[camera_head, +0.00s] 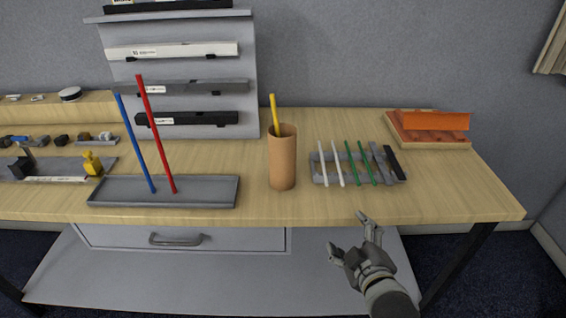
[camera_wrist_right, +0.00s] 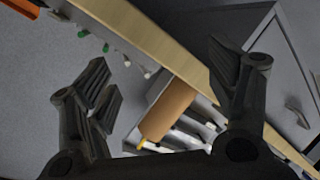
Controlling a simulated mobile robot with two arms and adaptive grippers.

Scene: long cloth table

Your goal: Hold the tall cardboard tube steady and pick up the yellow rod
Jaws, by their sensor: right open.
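The tall cardboard tube (camera_head: 283,160) stands upright on the wooden table, right of the middle. The yellow rod (camera_head: 274,112) stands inside it, with its upper part sticking out above the rim and its lower part hidden. My right gripper (camera_head: 348,232) is open and empty in front of the table's front edge, to the right of the tube and apart from it. In the right wrist view the tube (camera_wrist_right: 168,108) shows tilted between the open fingers (camera_wrist_right: 165,85), farther off. My left gripper is not in view.
A grey tray (camera_head: 215,195) with a blue rod (camera_head: 135,140) and a red rod (camera_head: 155,130) stands left of the tube. A grey rack (camera_head: 318,172) with several white, green and dark sticks lies to its right.

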